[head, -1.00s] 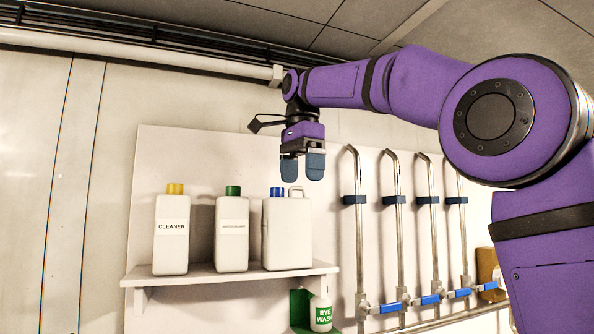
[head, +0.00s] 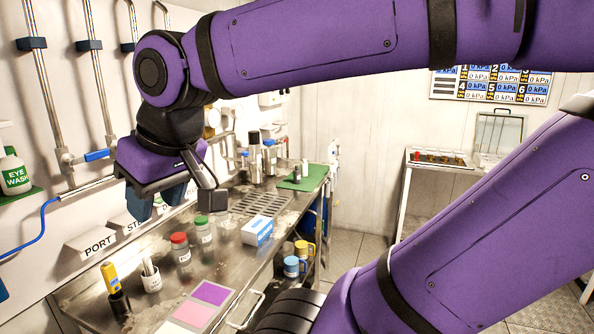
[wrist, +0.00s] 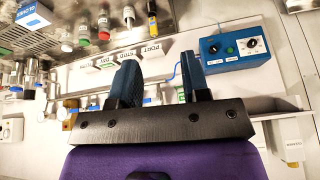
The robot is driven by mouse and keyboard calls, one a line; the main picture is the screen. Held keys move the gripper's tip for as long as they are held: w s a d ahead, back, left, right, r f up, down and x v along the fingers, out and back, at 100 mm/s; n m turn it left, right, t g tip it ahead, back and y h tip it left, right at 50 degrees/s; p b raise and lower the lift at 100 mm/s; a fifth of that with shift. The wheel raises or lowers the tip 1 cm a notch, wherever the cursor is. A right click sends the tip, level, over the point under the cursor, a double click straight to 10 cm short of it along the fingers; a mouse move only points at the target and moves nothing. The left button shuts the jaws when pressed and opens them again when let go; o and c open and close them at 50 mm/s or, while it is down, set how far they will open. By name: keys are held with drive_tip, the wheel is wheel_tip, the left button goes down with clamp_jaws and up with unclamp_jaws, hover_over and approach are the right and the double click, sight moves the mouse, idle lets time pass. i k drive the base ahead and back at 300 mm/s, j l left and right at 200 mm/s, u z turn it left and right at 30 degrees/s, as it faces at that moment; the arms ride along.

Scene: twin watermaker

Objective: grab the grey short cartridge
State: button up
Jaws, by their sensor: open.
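My gripper (head: 157,200) is open and empty, pointing down above the left part of the steel bench. Its two blue fingers also show apart in the wrist view (wrist: 160,78), with nothing between them. Several upright cylinders stand at the far end of the bench, among them a grey one with a dark top (head: 254,160) and a shorter greyish one (head: 270,162) beside it. Small pieces stand on a green mat (head: 310,178) to their right. I cannot tell for sure which of these is the grey short cartridge. My gripper is well short of them.
Pipes line the left wall. A side table (head: 437,163) stands at the back right.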

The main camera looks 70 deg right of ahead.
sight(296, 172)
drive_tip(key=z, duration=0.45)
drive_tip(key=l+z, duration=0.15)
drive_tip(key=z, duration=0.8)
drive_tip(key=i+z, duration=0.1)
drive_tip(key=z, duration=0.4)
drive_tip(key=i+l+u, duration=0.1)
drive_tip(key=u, duration=0.25)
drive_tip(key=i+l+u, duration=0.1)
drive_tip(key=l+u, duration=0.15)
drive_tip(key=u, duration=0.15)
drive_tip(key=i+l+u, duration=0.1)
drive_tip(key=l, duration=0.25)
drive_tip(key=i+l+u, duration=0.15)
drive_tip(key=l, duration=0.25)
drive_tip(key=i+l+u, duration=0.1)
drive_tip(key=l, duration=0.25)
drive_tip(key=i+l+u, duration=0.15)
drive_tip(key=l, duration=0.25)
drive_tip(key=i+l+u, duration=0.1)
drive_tip(key=l, duration=0.3)
drive_tip(key=i+l, duration=0.1)
drive_tip(key=l, duration=0.35)
drive_tip(key=i+l, duration=0.1)
drive_tip(key=l, duration=0.4)
drive_tip(key=i+l, duration=0.1)
drive_tip(key=l, duration=0.35)
drive_tip(key=i+l, duration=0.1)
drive_tip(key=l, duration=0.4)
